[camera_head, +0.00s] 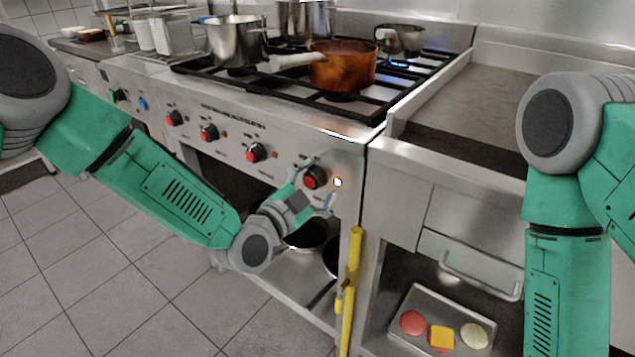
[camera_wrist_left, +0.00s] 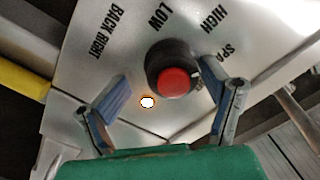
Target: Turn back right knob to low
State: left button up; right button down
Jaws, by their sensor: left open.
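The back right knob (camera_head: 315,177) is black with a red cap, at the right end of the stove's front panel. In the left wrist view the knob (camera_wrist_left: 172,72) sits near the labels BACK RIGHT, LOW and HIGH. A small pale mark shows on its lower right side, by the right finger. My left gripper (camera_head: 314,184) is open at the knob, its blue-padded fingers on either side. The right-hand finger is very close to the knob; I cannot tell whether it touches. The left-hand finger is clearly apart. My right gripper is out of view.
A lit indicator (camera_head: 338,182) is beside the knob. A blue flame burns under the small back pot (camera_head: 402,41). An orange pot (camera_head: 342,65) stands in front of it. A yellow pipe (camera_head: 352,275) runs down below the panel. A tray (camera_head: 398,338) of food sits lower right.

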pick_arm(q)
jog(key=a, duration=0.3)
jog(key=shift+w, duration=0.1)
jog(key=c, duration=1.1)
jog(key=shift+d+r, duration=0.1)
jog(key=shift+d, duration=0.5)
jog(key=shift+c, duration=0.2)
jog(key=shift+a, duration=0.15)
